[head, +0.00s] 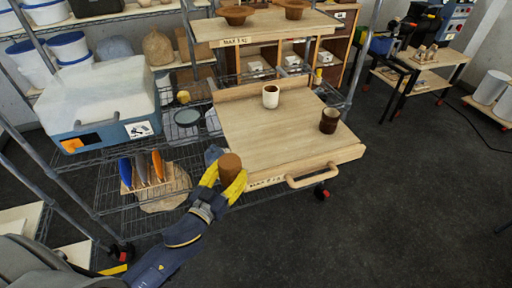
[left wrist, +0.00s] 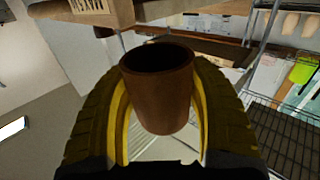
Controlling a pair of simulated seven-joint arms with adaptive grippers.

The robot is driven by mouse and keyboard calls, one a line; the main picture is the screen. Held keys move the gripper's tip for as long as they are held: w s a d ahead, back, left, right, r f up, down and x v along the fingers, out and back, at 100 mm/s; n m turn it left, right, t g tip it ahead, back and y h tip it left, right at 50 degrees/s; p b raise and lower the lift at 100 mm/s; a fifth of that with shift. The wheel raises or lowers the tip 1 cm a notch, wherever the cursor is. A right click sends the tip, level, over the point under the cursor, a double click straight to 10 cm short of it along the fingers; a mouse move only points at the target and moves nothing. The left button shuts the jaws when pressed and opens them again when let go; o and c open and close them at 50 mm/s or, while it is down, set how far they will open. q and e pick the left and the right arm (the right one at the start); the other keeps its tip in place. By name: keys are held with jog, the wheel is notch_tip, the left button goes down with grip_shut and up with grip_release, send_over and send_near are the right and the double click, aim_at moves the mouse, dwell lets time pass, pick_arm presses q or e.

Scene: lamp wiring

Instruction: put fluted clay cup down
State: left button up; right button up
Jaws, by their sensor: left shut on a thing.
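A brown clay cup (head: 231,165) is held upright between the yellow fingers of my left gripper (head: 222,182), beside the front left corner of the wooden cart top. In the left wrist view the cup (left wrist: 160,85) shows its dark open mouth, with a finger of my left gripper (left wrist: 160,110) on each side. I cannot tell whether its wall is fluted. The cart's wooden top (head: 255,130) holds a white cup (head: 270,96) near the back and a dark brown cup (head: 329,120) at the right. My right gripper is not in view.
A wire rack to the left holds a blue and white cooler box (head: 98,105) and a holder with coloured tools (head: 145,168). The cart has a wooden handle (head: 312,176) at its front. Its front left and middle surface is bare.

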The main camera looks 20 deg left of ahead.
pick_arm(q)
send_over(256, 147)
jog(key=shift+s+f, duration=0.1)
jog(key=shift+s, duration=0.2)
jog(key=shift+w+f, duration=0.2)
jog(key=shift+w, duration=0.1)
jog(key=shift+s+f, duration=0.1)
jog(key=shift+f, duration=0.55)
jog(key=o, duration=1.5)
jog(key=shift+f, duration=0.15)
jog(key=shift+c, duration=0.2)
jog(key=s, duration=0.4)
jog(key=s+a, duration=0.1)
jog(key=s, duration=0.3)
jog(key=s+a, duration=0.1)
jog(key=s, duration=0.3)
